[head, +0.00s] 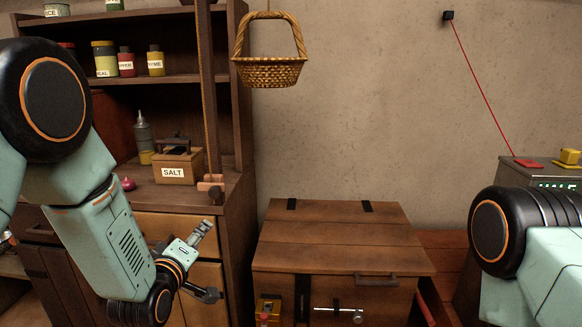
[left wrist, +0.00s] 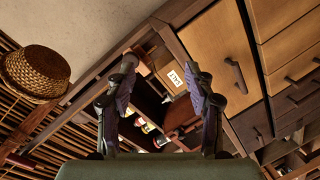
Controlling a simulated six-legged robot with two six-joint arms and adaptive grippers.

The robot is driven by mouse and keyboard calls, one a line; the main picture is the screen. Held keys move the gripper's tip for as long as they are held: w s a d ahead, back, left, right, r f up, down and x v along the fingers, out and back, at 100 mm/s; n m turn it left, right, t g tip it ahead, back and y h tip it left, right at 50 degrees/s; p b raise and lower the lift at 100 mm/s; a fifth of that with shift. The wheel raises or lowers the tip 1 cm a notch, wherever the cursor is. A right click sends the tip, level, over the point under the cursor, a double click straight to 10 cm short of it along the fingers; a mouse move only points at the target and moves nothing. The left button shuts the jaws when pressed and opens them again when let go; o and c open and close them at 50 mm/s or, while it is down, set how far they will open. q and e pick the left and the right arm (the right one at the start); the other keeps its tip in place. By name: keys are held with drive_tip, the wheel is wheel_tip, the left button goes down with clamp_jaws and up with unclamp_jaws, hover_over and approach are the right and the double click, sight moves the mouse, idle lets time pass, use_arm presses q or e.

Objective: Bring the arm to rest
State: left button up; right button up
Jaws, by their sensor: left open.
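My left arm comes in from the left in the head view and bends down in front of the wooden cabinet (head: 240,215). Its gripper (head: 211,263) is open, fingers spread, in front of the drawer fronts. Nothing shows between the fingers. In the left wrist view the open gripper (left wrist: 160,66) frames part of the cabinet, with the salt box's label (left wrist: 175,78) seen beyond the fingers. My right arm shows at the right edge of the head view, but its gripper is out of sight.
A salt box (head: 177,166) stands on the cabinet's counter, with jars (head: 126,64) on the shelf above. A wicker basket (head: 270,72) hangs by the wall. A lidded wooden chest (head: 340,235) stands right of the gripper. A grey box (head: 530,172) with a red line stands far right.

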use_arm(q)
drive_tip(key=s+f+m+g, duration=0.8)
drive_tip(key=s+f+g, duration=0.1)
drive_tip(key=s+f, duration=1)
drive_tip(key=s+f+m+g, duration=0.1)
drive_tip(key=s+f+g, duration=0.2)
drive_tip(key=s, duration=0.9)
drive_tip(key=s+f+m+g, duration=0.1)
drive_tip(key=s+f+g, duration=0.3)
drive_tip(key=s, duration=0.9)
drive_tip(key=shift+f, duration=0.55)
